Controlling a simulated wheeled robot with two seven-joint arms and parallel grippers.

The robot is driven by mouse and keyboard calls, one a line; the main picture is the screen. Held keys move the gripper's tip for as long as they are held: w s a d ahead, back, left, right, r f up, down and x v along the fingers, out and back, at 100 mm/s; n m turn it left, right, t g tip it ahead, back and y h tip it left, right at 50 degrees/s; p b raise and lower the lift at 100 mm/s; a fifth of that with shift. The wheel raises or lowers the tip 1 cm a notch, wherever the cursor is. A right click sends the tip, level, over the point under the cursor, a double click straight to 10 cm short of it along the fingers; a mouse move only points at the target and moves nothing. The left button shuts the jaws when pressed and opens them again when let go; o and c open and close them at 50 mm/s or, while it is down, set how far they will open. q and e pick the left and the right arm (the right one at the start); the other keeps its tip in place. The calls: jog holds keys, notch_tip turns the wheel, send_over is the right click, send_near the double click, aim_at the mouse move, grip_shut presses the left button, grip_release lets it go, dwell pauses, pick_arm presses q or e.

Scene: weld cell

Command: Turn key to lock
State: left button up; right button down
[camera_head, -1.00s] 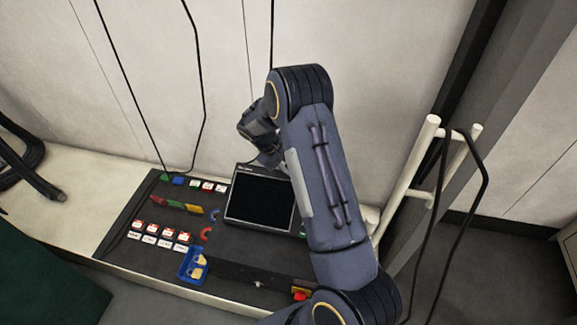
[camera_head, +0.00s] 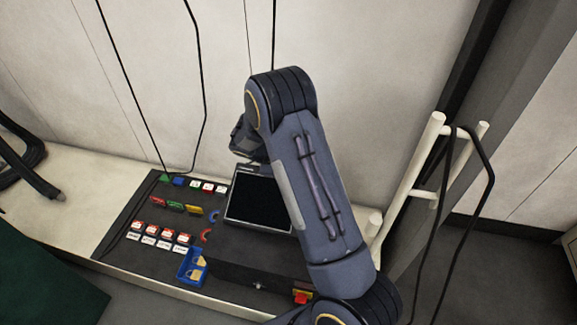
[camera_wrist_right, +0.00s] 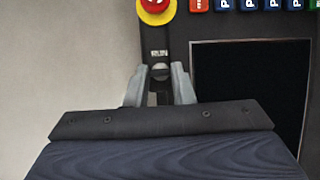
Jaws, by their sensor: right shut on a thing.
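In the right wrist view, the two fingers of my right gripper (camera_wrist_right: 157,84) reach over the panel beside the label "RUN". They are shut on the key at the round metal key switch (camera_wrist_right: 160,72). The key itself is mostly hidden between the fingers, so its angle cannot be told. In the head view, my right arm crosses the picture and its wrist is bent down at the upper left corner of the screen; the fingertips are hidden there. My left gripper is not in view.
A red emergency stop button on a yellow base (camera_wrist_right: 156,8) sits close to the key switch. A dark screen (camera_head: 258,200) lies beside it. A blue tray (camera_head: 190,268) and rows of coloured buttons are left of the screen. A white rail (camera_head: 408,180) with a hanging cable stands at right.

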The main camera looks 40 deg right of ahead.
jog(key=c, duration=1.2)
grip_release()
jog(key=shift+c, duration=0.2)
jog(key=v, duration=0.7)
jog(key=shift+a+r, duration=0.25)
jog(key=shift+r, duration=0.1)
